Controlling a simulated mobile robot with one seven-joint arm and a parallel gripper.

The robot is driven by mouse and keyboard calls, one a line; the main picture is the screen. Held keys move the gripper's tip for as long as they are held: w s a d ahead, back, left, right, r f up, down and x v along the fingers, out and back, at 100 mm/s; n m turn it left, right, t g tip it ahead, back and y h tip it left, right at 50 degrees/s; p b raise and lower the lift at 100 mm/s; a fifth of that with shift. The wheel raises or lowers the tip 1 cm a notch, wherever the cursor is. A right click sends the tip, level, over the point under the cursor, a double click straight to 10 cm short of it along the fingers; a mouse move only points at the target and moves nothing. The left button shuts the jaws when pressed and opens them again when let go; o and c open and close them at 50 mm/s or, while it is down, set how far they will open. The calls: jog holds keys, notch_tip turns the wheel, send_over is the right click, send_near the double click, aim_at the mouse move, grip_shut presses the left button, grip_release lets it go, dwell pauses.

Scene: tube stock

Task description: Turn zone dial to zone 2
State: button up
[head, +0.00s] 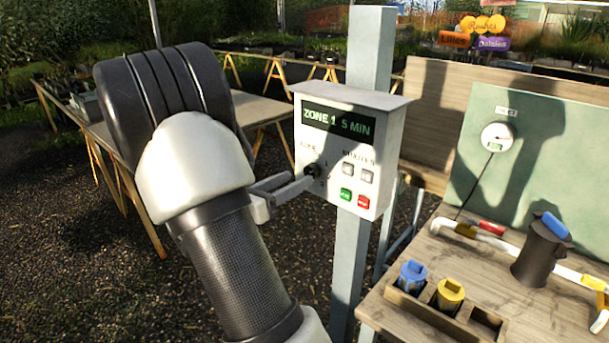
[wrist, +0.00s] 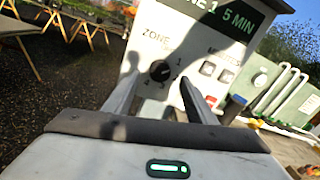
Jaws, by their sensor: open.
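The zone dial (head: 312,170) is a small black knob on the left of a grey control box (head: 379,150). Its display (head: 338,121) reads "ZONE 1 5 MIN". My gripper (head: 302,178) is open at the box front, its fingertips close to the dial. In the wrist view the dial (wrist: 160,70) shows between the two fingers (wrist: 160,79), with numbers around it. A 1 is legible at its upper right; the other numbers are small, and I cannot read the dial's pointer surely. I cannot tell whether either finger touches the dial.
Grey buttons (head: 348,168), a green button (head: 346,195) and a red button (head: 363,202) lie right of the dial. The box is on a pale post (head: 371,50). A wooden bench (head: 400,290) with blue-topped and yellow-topped parts, pipe and a dark jug stands at right.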

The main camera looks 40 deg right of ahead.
aim_at(308, 172)
jog(key=d, duration=0.5)
jog(key=shift+w, duration=0.1)
jog(key=c, duration=1)
